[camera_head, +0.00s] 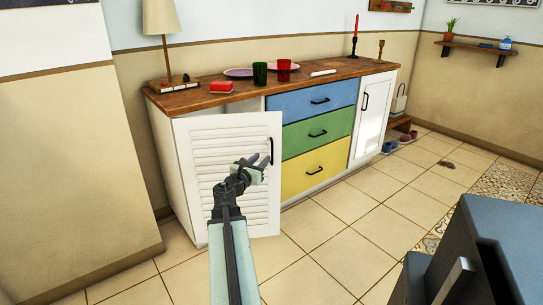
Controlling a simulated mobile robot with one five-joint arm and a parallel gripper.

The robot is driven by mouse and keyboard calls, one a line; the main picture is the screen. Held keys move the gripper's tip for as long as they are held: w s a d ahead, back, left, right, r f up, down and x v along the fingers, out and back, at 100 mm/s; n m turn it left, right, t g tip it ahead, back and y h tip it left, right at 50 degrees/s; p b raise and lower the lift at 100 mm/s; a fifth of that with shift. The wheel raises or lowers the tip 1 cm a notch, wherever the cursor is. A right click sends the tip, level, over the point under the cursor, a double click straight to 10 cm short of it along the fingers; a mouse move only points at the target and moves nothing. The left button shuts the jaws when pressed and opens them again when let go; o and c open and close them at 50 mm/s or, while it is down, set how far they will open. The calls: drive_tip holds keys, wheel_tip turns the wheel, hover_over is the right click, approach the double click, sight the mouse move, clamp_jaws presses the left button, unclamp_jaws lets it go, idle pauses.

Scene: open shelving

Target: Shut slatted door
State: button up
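The white slatted door (210,160) is at the left end of the sideboard. It stands ajar, with its right edge swung out in front of the drawers and a gap showing above it under the worktop. Its black handle (271,151) is near the top right edge. My gripper (261,159) is in front of the door, just left of and below the handle. Its fingers look apart, with nothing seen between them. I cannot tell whether it touches the door. My arm hides part of the lower slats.
The wooden worktop (215,95) carries a lamp (162,30), a red box (221,87), cups, plates and candlesticks. Blue, green and yellow drawers (316,133) are shut to the right. A dark object (490,245) stands at lower right. Tiled floor (340,235) is clear between.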

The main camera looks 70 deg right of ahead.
sight(272, 149)
drive_tip(key=d, duration=0.8)
drive_tip(key=shift+s, duration=0.45)
drive_tip(key=shift+r, duration=0.1)
clamp_jaws()
idle(0.8)
